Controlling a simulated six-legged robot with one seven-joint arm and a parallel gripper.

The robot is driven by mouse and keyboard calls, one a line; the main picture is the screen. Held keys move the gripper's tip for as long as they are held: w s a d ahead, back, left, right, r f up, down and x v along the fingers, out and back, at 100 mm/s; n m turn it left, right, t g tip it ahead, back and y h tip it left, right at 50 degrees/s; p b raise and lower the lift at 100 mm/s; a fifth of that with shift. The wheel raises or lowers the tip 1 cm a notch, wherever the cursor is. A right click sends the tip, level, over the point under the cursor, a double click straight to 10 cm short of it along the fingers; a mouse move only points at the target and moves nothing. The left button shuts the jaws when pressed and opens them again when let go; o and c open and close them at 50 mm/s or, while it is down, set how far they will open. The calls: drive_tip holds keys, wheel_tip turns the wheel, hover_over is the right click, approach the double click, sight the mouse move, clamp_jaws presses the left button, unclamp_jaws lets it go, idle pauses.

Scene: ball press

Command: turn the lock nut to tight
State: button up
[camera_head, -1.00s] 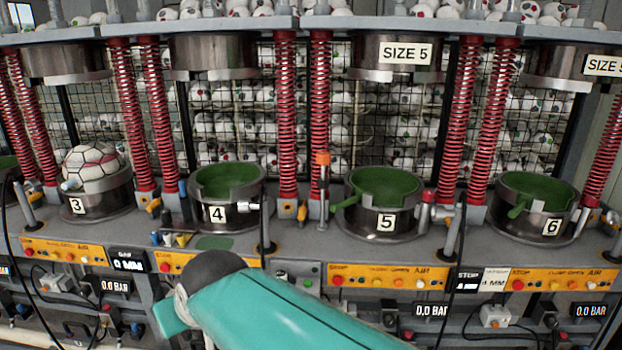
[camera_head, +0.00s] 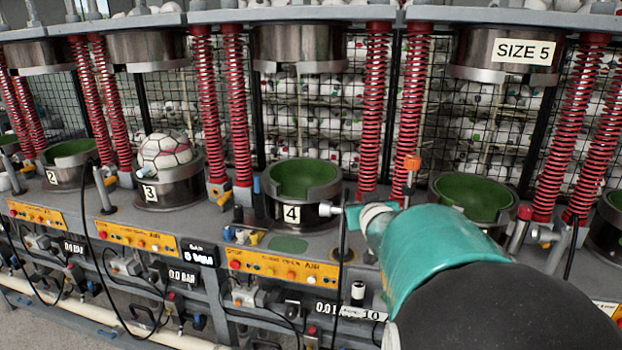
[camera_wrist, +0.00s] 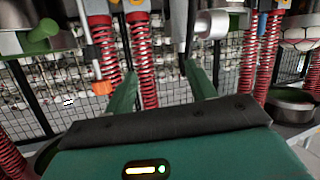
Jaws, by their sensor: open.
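My gripper (camera_wrist: 163,88) is open, with two green fingers spread apart and nothing between them in the wrist view. In the head view my arm reaches from the lower right, and its far end hides most of the gripper, just right of cup 4 (camera_head: 279,209). A small silver fitting (camera_head: 326,210) sticks out of the right side of cup 4, close to my arm's end; it may be the lock nut. I cannot tell whether the gripper touches it. A silver cylinder (camera_wrist: 212,23) shows beyond the right finger at the top of the wrist view, which looks upside down.
Cup 3 (camera_head: 178,190) holds a ball (camera_head: 165,150). Red springs (camera_head: 375,110) and an orange-topped rod (camera_head: 412,162) rise around cup 4. A black cable hangs in front of cup 4's right side.

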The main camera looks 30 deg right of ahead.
drive_tip(key=d+f, duration=0.1)
drive_tip(key=d, duration=0.5)
drive_tip(key=t, duration=0.4)
approach(409, 189)
drive_tip(key=shift+h, duration=0.4)
drive_tip(key=x, duration=0.9)
drive_tip(key=f+x, duration=0.1)
drive_tip(key=x, duration=0.3)
drive_tip(key=shift+w+d, duration=0.25)
drive_tip(key=shift+d, duration=0.05)
drive_tip(key=c, duration=1)
drive_tip(key=shift+o, duration=0.2)
drive_tip(key=shift+m+g+h, duration=0.6)
drive_tip(key=shift+m, duration=0.1)
drive_tip(key=shift+s+m+g+h, duration=0.1)
drive_tip(key=shift+m+g+h, duration=0.2)
drive_tip(key=shift+h, duration=0.1)
drive_tip(key=o, duration=1)
drive_tip(key=shift+c, duration=0.2)
